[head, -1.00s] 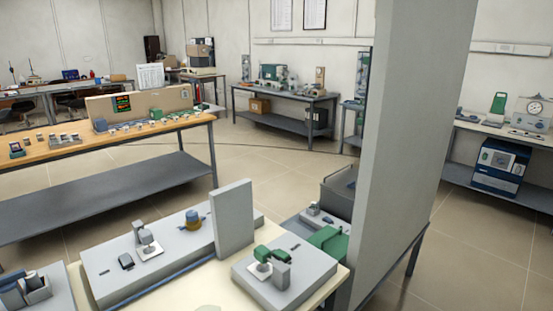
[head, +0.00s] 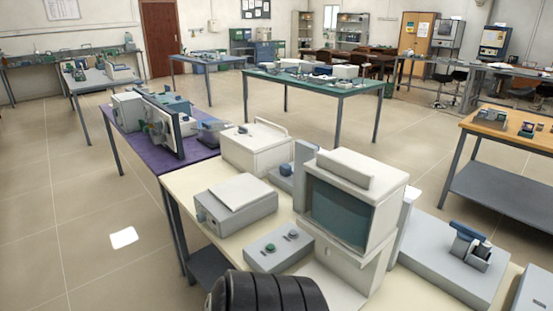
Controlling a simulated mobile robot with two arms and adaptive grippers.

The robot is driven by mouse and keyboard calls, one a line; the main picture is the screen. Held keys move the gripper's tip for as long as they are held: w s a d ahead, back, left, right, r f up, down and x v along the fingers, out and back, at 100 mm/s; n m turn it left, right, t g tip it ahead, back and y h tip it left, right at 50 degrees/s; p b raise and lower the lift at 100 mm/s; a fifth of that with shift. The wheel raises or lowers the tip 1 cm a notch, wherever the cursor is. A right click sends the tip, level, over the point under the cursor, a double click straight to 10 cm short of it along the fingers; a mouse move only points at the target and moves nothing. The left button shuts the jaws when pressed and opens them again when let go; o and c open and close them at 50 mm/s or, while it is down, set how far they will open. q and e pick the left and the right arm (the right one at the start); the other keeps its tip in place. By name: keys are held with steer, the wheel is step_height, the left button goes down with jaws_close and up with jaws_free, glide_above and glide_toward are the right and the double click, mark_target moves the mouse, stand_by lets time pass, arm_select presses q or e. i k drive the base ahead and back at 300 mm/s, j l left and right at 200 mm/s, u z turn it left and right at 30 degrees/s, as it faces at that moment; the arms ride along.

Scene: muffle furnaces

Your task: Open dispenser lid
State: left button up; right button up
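I cannot tell for certain which thing is the dispenser. A cream box with a raised handle on its flat top (head: 258,145) stands on the cream bench, its top looking shut. Nearer, a grey box with a pale plate on top (head: 235,196) sits beside a low grey unit with two small knobs (head: 279,249). A large cream machine with a dark teal front panel (head: 340,213) stands to the right of them. Neither of my grippers is in view.
A black ribbed part (head: 268,293) fills the bottom edge. A purple table (head: 135,138) with instruments adjoins the cream bench. Behind stands a teal-topped table (head: 315,83). A wooden-topped table (head: 510,136) is at right. A white sheet (head: 124,237) lies on open floor at left.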

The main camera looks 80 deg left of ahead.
mark_target(371, 181)
steer(key=u, duration=2.05)
steer(key=j+u, duration=0.2)
steer(key=j, duration=0.65)
steer(key=i, duration=0.05)
